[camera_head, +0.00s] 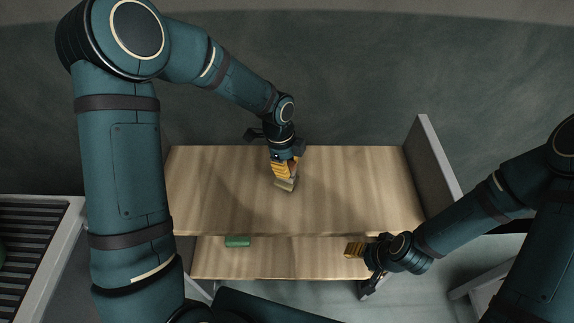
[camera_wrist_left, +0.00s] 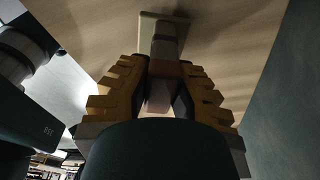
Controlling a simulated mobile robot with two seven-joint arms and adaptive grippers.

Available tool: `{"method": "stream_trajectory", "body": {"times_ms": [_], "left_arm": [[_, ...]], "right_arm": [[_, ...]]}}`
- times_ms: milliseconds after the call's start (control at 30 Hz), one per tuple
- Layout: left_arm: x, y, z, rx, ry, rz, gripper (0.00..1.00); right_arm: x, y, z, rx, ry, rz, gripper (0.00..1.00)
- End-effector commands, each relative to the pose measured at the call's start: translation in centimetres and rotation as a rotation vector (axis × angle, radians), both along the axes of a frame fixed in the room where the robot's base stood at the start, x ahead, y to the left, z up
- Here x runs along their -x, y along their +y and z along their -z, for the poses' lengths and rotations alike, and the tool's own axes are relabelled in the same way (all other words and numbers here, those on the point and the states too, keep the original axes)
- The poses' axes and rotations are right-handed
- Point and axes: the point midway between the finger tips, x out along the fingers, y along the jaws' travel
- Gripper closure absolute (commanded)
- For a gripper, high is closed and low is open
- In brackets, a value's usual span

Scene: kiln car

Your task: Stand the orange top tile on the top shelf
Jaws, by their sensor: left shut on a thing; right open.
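My left gripper (camera_head: 285,171) is over the middle of the wooden top shelf (camera_head: 215,190), pointing down. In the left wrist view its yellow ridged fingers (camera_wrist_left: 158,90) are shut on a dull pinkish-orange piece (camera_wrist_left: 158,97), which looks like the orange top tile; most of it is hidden. Just beyond the fingertips is a beige-grey block (camera_head: 286,184), with a flat pale plate (camera_wrist_left: 172,18) at its far end in the wrist view. I cannot tell whether the block touches the piece or the shelf. My right gripper (camera_head: 354,249) is open and empty, near the lower shelf's right end.
A green piece (camera_head: 237,241) lies on the lower shelf (camera_head: 275,262), under the top shelf's front edge. A grey upright panel (camera_head: 433,160) bounds the top shelf on the right. The rest of the top shelf is clear. A slatted rack (camera_head: 30,240) stands at far left.

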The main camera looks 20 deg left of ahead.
Motion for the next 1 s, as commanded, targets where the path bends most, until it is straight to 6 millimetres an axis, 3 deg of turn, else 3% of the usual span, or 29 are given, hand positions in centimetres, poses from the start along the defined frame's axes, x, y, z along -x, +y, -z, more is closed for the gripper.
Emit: {"method": "stream_trajectory", "body": {"times_ms": [1000], "left_arm": [[0.0,0.0,1.1,0.0,-0.001,0.0,1.0]], "right_arm": [[0.0,0.0,0.8,0.0,0.0,0.0,0.43]]}}
